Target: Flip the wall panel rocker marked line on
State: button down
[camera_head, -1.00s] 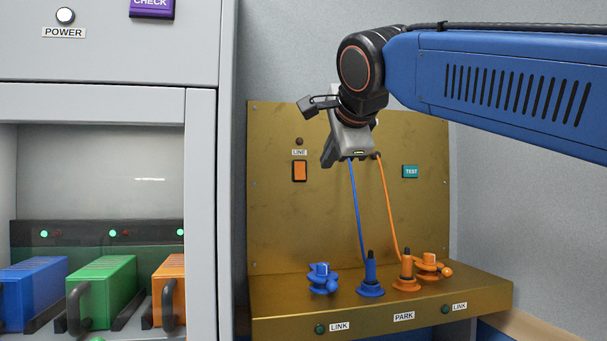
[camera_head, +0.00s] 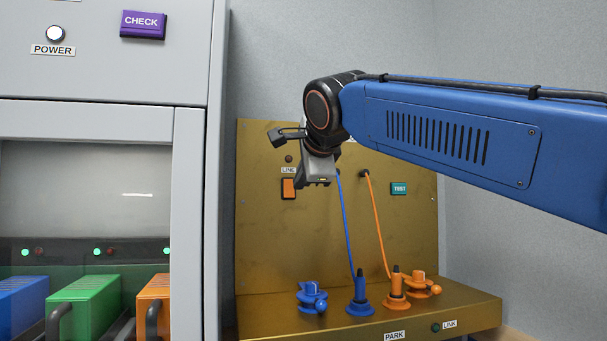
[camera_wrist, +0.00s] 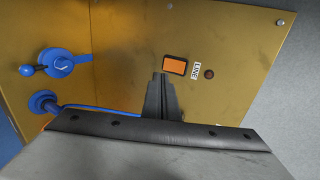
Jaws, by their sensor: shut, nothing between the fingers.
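The rocker marked LINE (camera_head: 288,189) is an orange switch in a dark frame on the brass wall panel (camera_head: 260,235), below its label. It also shows in the wrist view as an orange rectangle (camera_wrist: 175,65), just beyond my fingertips. My gripper (camera_head: 312,183) is shut and empty, right beside the rocker in the head view and partly covering its label. In the wrist view the closed fingers (camera_wrist: 160,78) point at the rocker's lower edge. I cannot tell whether they touch it. The small round lamp (camera_head: 289,159) above the label looks dark.
A teal TEST button (camera_head: 399,188) sits right of the rocker. Blue (camera_head: 345,225) and orange (camera_head: 378,225) cables run down to plugs on the ledge (camera_head: 270,310). A grey cabinet (camera_head: 188,230) with coloured modules stands at left.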

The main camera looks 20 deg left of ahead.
aim_at(290, 195)
jog(key=x, duration=0.5)
jog(key=r+x, duration=0.1)
jog(key=x, duration=0.2)
jog(key=shift+w+a, duration=0.25)
jog(key=shift+w, duration=0.25)
jog(key=shift+w+a+f, duration=0.15)
jog(key=shift+w+f, duration=0.05)
jog(key=shift+r, duration=0.2)
